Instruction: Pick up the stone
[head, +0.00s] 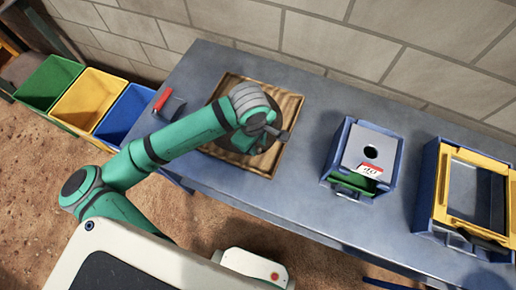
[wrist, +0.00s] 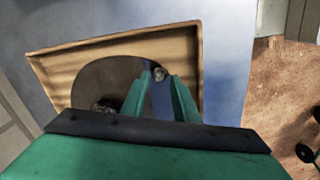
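A small grey-brown stone (wrist: 160,73) shows in the wrist view at the far end of the gap between my fingertips. I cannot tell whether the fingers touch it. My gripper (wrist: 159,82) has its two green fingers apart over the dark round area of the wooden tray (wrist: 190,40). Another dark stone (wrist: 104,104) lies left of the fingers, partly hidden by the gripper body. In the head view the wooden tray (head: 286,112) lies on the workbench. My arm and wrist cover its middle there and hide the stones and fingertips.
A red-handled part (head: 163,99) stands left of the tray on the blue-grey bench (head: 310,70). A blue box with a round hole (head: 371,152) and a yellow-framed blue unit (head: 470,190) stand right. Green (head: 47,82), yellow (head: 90,98) and blue (head: 124,113) bins stand at left.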

